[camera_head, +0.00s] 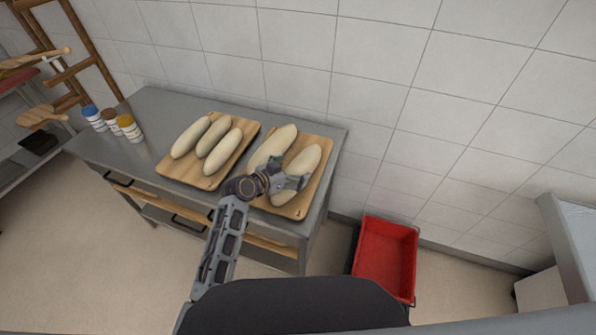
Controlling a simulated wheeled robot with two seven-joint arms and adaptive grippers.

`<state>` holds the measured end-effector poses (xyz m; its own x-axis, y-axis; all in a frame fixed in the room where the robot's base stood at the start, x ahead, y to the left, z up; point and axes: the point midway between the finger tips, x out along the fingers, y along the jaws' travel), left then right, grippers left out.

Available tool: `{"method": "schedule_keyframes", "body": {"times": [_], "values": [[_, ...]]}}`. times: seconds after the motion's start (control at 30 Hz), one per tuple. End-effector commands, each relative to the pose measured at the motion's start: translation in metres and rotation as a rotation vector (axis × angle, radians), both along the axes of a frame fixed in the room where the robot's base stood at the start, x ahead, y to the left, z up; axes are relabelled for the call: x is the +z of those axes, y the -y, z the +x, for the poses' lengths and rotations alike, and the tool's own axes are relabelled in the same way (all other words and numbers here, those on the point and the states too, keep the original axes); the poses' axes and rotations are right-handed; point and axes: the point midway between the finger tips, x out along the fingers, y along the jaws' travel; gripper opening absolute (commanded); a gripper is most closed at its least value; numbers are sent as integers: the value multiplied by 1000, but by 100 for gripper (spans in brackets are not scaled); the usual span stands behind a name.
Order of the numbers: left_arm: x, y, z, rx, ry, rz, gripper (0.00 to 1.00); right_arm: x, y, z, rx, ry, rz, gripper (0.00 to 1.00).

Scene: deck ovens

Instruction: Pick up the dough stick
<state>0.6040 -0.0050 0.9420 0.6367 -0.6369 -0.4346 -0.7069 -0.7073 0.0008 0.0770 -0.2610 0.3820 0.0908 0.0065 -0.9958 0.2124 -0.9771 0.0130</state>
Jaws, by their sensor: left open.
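Several pale dough sticks lie on two wooden boards on a grey metal table (160,118). The left board (176,174) holds three: a left stick (191,137), a middle stick (214,135) and a right stick (223,153). The right board (318,145) holds two: one at its left (273,146) and one at its right (303,166). My left gripper (298,181) is open over the front of the right board, at the near end of the right-hand stick. It hides part of that end, and I cannot tell whether it touches. My right gripper is not in view.
Three jars with blue (91,111), brown (110,115) and yellow (127,122) lids stand at the table's left end. A red bin (386,258) is on the floor right of the table. A tiled wall (400,120) runs close behind the table.

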Motion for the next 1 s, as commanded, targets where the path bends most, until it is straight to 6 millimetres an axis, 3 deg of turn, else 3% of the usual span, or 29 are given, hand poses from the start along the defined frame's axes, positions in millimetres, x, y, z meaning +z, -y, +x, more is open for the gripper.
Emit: {"method": "schedule_keyframes", "body": {"times": [0.3, 0.8, 1.0], "values": [[-8, 12, 12, 0, 0, 1, 96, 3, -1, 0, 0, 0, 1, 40], [-9, 12, 13, 0, 0, 1, 96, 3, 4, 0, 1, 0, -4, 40], [-9, 12, 13, 0, -1, 1, 72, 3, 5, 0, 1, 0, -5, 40]]}}
